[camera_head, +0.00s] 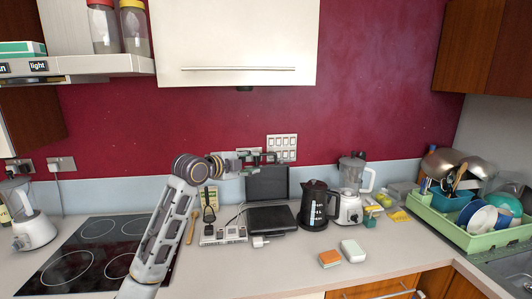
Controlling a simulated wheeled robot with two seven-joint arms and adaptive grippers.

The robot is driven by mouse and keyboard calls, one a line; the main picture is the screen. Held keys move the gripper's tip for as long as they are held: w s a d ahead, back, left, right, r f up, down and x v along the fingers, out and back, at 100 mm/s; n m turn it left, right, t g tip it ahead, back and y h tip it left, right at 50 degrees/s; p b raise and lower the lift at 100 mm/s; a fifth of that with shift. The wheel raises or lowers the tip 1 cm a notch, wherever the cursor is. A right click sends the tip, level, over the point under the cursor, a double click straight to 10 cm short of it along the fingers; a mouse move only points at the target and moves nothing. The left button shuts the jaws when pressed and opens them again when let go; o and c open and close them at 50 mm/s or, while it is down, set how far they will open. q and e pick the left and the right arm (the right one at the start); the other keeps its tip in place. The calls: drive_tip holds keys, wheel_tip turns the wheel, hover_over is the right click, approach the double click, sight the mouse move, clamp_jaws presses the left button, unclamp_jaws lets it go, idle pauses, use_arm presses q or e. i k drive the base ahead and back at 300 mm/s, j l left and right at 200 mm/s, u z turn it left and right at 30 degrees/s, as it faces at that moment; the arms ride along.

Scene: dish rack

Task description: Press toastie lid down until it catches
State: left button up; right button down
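The toastie maker stands open on the counter at the middle. Its dark lid (267,184) is raised nearly upright at the back, and its black base (272,221) lies flat in front. My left gripper (268,157) is at the height of the lid's top edge, with its dark fingers at or just above that edge. I cannot tell whether they touch the lid. The fingers are small and seen from the side, so their opening is unclear. My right gripper is not in view.
A black kettle (314,207) and a blender (348,205) stand close to the right. A white socket strip (223,236) lies at the left, by the hob (85,255). Two sponges (330,259) (352,251) lie in front. A green dish rack (455,232) is far right.

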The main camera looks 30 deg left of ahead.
sight(272, 183)
drive_tip(key=i+j, duration=0.9)
drive_tip(key=i, duration=0.1)
